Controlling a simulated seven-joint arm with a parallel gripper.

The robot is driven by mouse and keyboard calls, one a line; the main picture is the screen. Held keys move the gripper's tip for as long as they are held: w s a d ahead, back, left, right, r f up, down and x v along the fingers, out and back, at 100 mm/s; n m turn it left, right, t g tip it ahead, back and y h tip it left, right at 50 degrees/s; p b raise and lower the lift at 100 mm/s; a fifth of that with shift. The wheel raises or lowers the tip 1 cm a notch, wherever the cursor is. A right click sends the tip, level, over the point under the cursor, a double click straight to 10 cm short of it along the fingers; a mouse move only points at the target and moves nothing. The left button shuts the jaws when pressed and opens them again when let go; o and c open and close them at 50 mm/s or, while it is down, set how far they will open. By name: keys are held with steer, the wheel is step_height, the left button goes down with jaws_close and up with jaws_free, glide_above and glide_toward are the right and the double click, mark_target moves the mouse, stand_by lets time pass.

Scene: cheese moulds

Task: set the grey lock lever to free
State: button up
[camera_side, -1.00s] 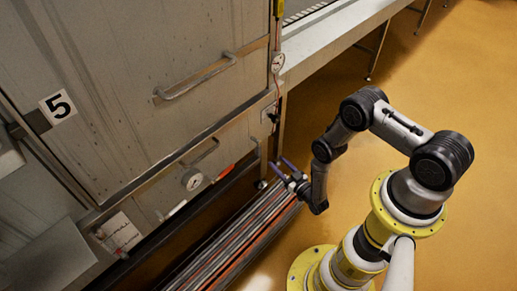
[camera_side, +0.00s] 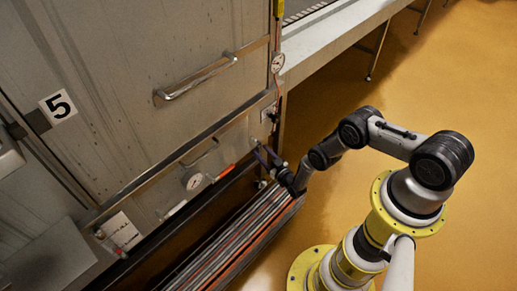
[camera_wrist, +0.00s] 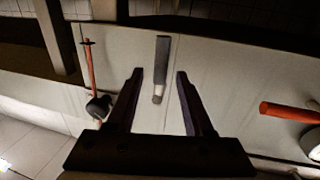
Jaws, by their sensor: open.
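The grey lock lever (camera_wrist: 162,60) shows in the wrist view as a short flat grey bar with a pale round end, on a light panel. It lies between the two dark fingers of my gripper (camera_wrist: 159,74), with a visible gap on each side. I cannot tell whether the fingers reach around it in depth. In the side view my gripper (camera_side: 264,153) is open at the lower right of the metal cabinet front, and its fingers cover the place of the lever.
A red handle (camera_wrist: 288,112) is at the right in the wrist view, and a red rod with a black knob (camera_wrist: 98,106) at the left. The side view shows a gauge (camera_side: 193,181), a door handle (camera_side: 197,79) and pipes (camera_side: 240,240) along the floor.

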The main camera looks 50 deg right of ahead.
steer(key=shift+w+d, duration=0.15)
steer(key=shift+w, duration=0.6)
steer(key=shift+w+d, duration=0.15)
steer(key=shift+w, duration=0.55)
jaws_close()
stand_by(0.4)
